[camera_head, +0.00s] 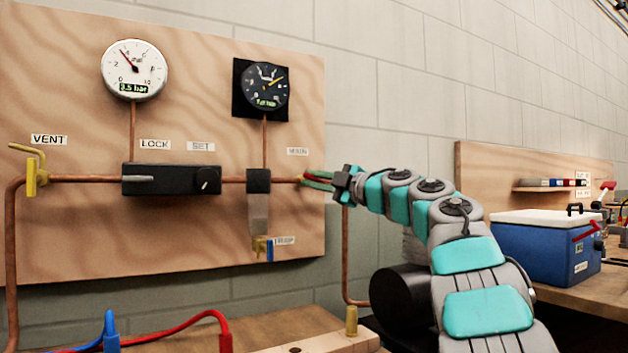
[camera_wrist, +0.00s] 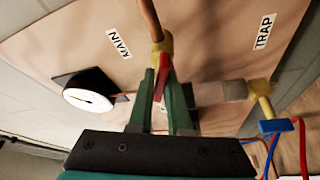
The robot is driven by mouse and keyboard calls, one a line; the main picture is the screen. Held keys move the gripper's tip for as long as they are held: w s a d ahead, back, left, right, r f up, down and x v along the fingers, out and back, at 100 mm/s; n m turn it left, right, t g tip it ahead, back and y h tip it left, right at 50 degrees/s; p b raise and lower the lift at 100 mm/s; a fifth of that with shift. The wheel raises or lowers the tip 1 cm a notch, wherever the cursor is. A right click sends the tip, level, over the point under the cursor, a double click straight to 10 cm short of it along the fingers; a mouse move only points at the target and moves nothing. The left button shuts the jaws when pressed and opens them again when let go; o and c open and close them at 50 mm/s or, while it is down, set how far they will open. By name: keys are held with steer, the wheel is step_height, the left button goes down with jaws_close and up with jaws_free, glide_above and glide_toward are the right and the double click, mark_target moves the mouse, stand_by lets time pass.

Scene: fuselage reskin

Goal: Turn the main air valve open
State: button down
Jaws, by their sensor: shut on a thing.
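The main air valve is a brass body (camera_wrist: 160,52) on the copper pipe with a red lever (camera_wrist: 163,80), close to the MAIN label (camera_head: 298,152). In the head view my gripper (camera_head: 308,180) reaches in from the right and largely hides the valve; a bit of the red lever (camera_head: 314,173) shows. In the wrist view my gripper's green fingers (camera_wrist: 162,84) are shut on the red lever, one on each side, just below the brass body. I cannot tell the lever's exact angle to the pipe.
The wooden board carries a white gauge (camera_head: 134,70) reading 3.5 bar, a black gauge (camera_head: 265,87), a black LOCK/SET regulator (camera_head: 171,179), a yellow VENT valve (camera_head: 31,175) and a trap with a blue handle (camera_head: 270,250). Hoses (camera_head: 180,330) lie below. A blue cooler (camera_head: 545,250) stands right.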

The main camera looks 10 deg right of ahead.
steer(key=n+g, duration=0.1)
steer(key=n, duration=0.2)
steer(key=shift+a+f, duration=0.15)
steer(key=shift+n, duration=0.4)
steer(key=shift+f+n+g+h, duration=0.1)
steer(key=shift+n+g+h, duration=0.3)
steer(key=c, duration=0.9)
jaws_free()
steer(key=shift+b+v, duration=1)
steer(key=shift+v, duration=2.95)
